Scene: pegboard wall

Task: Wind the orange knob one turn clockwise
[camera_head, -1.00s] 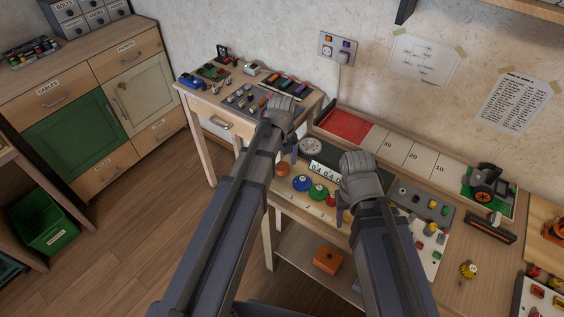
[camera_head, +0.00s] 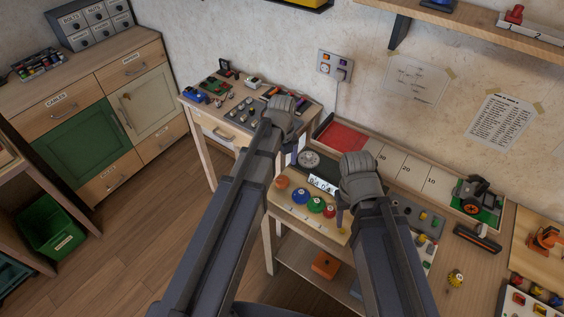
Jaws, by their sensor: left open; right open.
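The orange knob (camera_head: 282,182) is round and sits on the light wooden panel of the bench, leftmost in a row with a blue knob (camera_head: 300,197), a green knob (camera_head: 315,204) and a red knob (camera_head: 329,211). My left gripper (camera_head: 284,112) is up and to the left of the dial, apart from the orange knob in the picture. My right gripper (camera_head: 360,176) is to the right of the knob row. Both grippers are open and hold nothing that I can see. Their fingers are mostly hidden behind my wrists.
A round dial (camera_head: 309,159) and a number counter (camera_head: 322,184) stand behind the knobs. A side table (camera_head: 215,128) with small parts is at the left. The bench's right part holds a black-and-green machine (camera_head: 479,196). An orange box (camera_head: 325,264) lies on the lower shelf.

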